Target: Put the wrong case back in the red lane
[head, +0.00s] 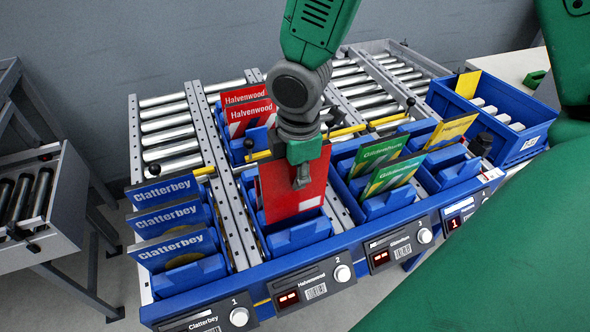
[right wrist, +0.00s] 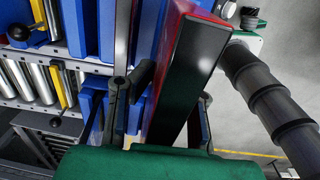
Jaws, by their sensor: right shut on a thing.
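My right gripper (head: 302,180) is shut on a red case (head: 285,195), held upright over the front of lane 2. Its lower edge is at the blue holder (head: 300,237); I cannot tell whether it rests there. In the right wrist view the case (right wrist: 185,75) shows a dark face and red edge between the fingers. The lane 2 display (head: 313,284) reads Halvenwood. Two red Halvenwood cases (head: 247,112) stand farther back in this red lane. My left gripper is not in view.
Blue Clatterbey cases (head: 172,220) fill lane 1 at left. Green cases (head: 390,175) stand in lane 3, close on the right, and a yellow case (head: 450,131) in lane 4. A blue bin (head: 518,146) stands at far right. A roller cart (head: 40,205) is at left.

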